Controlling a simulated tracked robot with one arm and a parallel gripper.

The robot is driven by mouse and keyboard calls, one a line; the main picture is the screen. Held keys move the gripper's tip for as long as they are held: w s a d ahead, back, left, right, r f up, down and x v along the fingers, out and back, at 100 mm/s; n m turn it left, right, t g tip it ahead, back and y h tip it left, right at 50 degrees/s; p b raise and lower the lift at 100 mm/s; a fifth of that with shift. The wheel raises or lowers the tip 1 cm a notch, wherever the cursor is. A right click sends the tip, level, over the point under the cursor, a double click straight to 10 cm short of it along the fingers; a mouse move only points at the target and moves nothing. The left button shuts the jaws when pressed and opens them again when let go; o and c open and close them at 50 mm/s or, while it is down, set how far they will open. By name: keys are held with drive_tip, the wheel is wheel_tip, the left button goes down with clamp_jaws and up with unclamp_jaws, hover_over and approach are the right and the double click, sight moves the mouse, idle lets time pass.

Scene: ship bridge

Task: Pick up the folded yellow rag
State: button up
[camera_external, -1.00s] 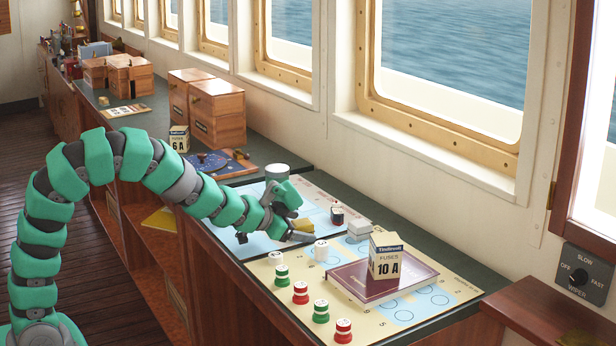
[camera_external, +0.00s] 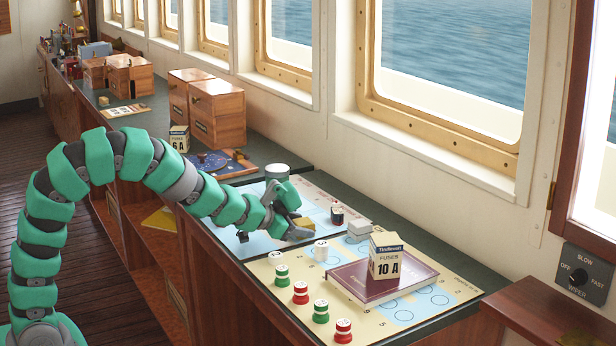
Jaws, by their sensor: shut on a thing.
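Red, green and white round pieces (camera_external: 300,293) stand along the near chart. A fuse box marked 10 A (camera_external: 385,258) stands on a maroon book (camera_external: 350,285) at right. A small dark object (camera_external: 337,215) and a pale block (camera_external: 359,229) are close to the gripper's right.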

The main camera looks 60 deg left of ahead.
sight(299, 223)
drive_tip(key=shift+r, duration=0.35)
drive_tip(key=shift+c, duration=0.7)
wheel_tip(299, 223, up, 2)
drive_tip(key=shift+r+p, duration=0.25)
drive_tip(key=shift+p, duration=0.15)
drive_tip(key=s, duration=0.5)
drive_tip(key=s+r, duration=0.1)
drive_tip(key=s, duration=1)
drive_tip(key=shift+d+r+p, duration=0.1)
drive_tip(key=shift+r+p, duration=0.2)
drive_tip(key=shift+p, duration=0.05)
drive_tip(key=shift+c, duration=0.2)
